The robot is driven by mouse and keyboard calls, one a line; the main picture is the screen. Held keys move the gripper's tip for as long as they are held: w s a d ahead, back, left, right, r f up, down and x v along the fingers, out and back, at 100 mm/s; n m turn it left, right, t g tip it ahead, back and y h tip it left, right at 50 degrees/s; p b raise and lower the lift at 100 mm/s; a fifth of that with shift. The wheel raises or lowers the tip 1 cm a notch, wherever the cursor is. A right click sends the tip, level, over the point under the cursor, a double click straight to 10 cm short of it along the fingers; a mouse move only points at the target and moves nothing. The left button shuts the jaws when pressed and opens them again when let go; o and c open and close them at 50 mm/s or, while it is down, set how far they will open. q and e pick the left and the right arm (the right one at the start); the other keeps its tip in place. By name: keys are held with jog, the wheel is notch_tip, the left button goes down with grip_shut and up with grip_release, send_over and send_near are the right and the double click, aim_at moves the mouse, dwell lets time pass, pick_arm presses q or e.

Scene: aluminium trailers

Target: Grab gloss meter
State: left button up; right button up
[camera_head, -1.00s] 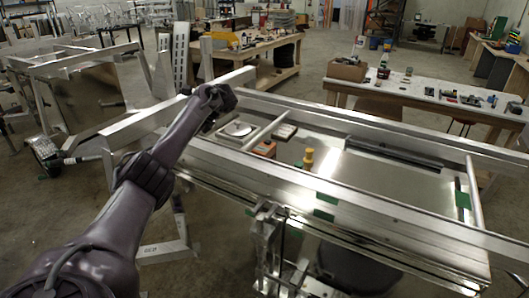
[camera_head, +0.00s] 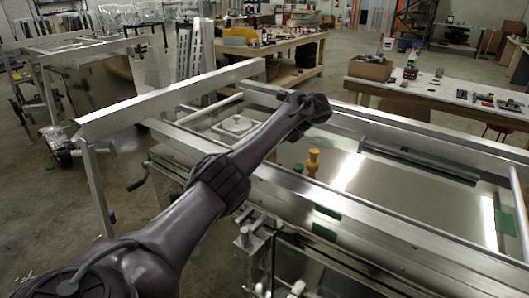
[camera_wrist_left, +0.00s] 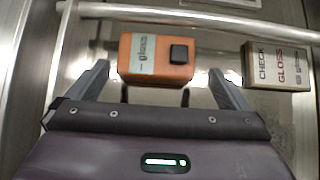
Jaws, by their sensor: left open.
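The gloss meter, an orange box with a pale label reading "gloss" and a black square on its face (camera_wrist_left: 172,60), lies in the left wrist view between the spread fingers of my left gripper (camera_wrist_left: 159,70). The fingers are open, one to each side of it, and whether they touch it is not clear. My right gripper is not in view.
A pale box marked "CHECK GLOSS" (camera_wrist_left: 278,66) lies right of the gloss meter. A metal tube (camera_wrist_left: 200,15) crosses beyond both. A yellow-topped item (camera_head: 313,162) stands on the trailer bed. Benches with tools (camera_head: 440,90) stand behind.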

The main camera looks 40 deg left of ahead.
pick_arm(q)
jog(key=shift+s+a+f+p, duration=0.4)
jog(key=shift+a+f+p, duration=0.05)
jog(key=shift+a, duration=0.3)
jog(key=x, duration=0.1)
jog(key=p+x, duration=0.1)
jog(key=x, duration=0.2)
jog(key=shift+w+d+f, duration=0.2)
jog(key=shift+d+f, duration=0.05)
jog(key=shift+d, duration=0.05)
jog(key=shift+s+a+f+p, duration=0.1)
jog(key=shift+a+f+p, duration=0.2)
jog(key=shift+a, duration=0.1)
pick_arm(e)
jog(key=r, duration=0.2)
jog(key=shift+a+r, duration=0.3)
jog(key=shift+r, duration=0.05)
pick_arm(q)
jog(key=c, duration=0.8)
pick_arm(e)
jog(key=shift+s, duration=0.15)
pick_arm(q)
jog(key=shift+c, duration=0.2)
